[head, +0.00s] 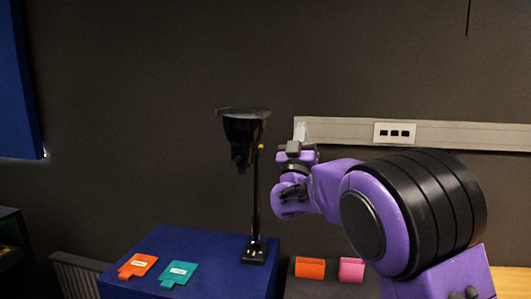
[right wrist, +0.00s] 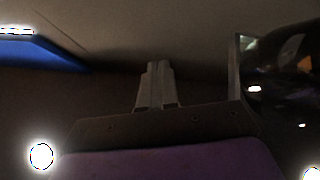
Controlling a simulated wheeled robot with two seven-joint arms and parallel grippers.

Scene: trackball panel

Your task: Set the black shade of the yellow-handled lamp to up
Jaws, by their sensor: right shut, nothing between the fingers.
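The lamp's black shade (head: 243,130) hangs beside the top of a thin black stand (head: 256,205), its wide rim at the top and its narrow end down. A small yellow handle (head: 261,147) sits at the joint near the stand's top. My right gripper (head: 300,132) is just right of the lamp, fingers pointing up, apart from the shade in the head view. In the right wrist view its fingers (right wrist: 154,86) are shut with nothing between them. A glossy dark curved surface, apparently the shade (right wrist: 285,85), fills the right side there. My left gripper is not in view.
The lamp stands on a blue box (head: 215,280) with an orange tag (head: 138,265) and a teal tag (head: 179,273). A dark box to its right carries an orange block (head: 310,267) and a pink block (head: 352,269). A wall rail with sockets (head: 395,133) runs behind my right arm.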

